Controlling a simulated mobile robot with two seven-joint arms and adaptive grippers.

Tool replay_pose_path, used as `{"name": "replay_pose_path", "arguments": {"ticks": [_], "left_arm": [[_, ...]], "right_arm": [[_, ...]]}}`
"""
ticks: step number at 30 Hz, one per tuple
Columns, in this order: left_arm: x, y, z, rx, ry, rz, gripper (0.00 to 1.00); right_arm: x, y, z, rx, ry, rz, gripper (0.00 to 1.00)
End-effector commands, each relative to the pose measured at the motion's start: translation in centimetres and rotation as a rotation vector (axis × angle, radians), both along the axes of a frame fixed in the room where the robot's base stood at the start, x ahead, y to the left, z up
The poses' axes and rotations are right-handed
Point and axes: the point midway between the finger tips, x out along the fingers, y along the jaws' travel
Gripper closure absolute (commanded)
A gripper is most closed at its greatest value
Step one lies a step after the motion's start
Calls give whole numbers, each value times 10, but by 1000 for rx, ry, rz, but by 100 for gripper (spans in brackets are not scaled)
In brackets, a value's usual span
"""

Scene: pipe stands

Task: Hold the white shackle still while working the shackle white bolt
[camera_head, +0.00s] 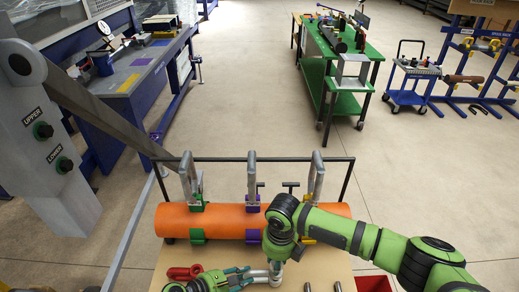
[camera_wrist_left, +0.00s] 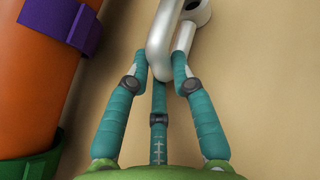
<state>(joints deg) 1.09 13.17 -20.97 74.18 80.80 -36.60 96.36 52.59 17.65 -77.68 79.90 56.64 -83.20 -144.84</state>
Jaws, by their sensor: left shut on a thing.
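The white shackle (camera_head: 260,274) lies over the tan tabletop at the bottom of the head view. In the left wrist view its curved white body (camera_wrist_left: 158,40) sits between the teal fingertips, with a round eye at the top edge. My left gripper (camera_wrist_left: 160,68) is shut on the shackle; in the head view it (camera_head: 245,275) reaches in from the left. My right arm comes in from the right and bends down, its gripper end (camera_head: 275,268) just above the shackle's right end. Its fingers are too small and hidden to read. I cannot pick out the white bolt.
An orange pipe (camera_head: 225,220) lies behind, held by green, purple and yellow clamps. A red shackle (camera_head: 185,272) lies left of my left gripper. Small grey pins (camera_head: 307,287) stand at the right. A red bin (camera_head: 373,284) is at the table's right side.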

Motion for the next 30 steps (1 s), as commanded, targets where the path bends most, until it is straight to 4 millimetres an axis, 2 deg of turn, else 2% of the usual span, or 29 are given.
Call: {"name": "replay_pose_path", "arguments": {"ticks": [8,21,29,30], "left_arm": [[1,0,1,-1,-2,1,100],[1,0,1,-1,-2,1,100],[1,0,1,-2,-1,0,100],[1,0,1,-2,-1,0,64]], "right_arm": [[1,0,7,2,-1,0,100],[1,0,39,1,-2,0,100],[1,0,42,0,-1,0,100],[1,0,42,0,-1,0,100]]}}
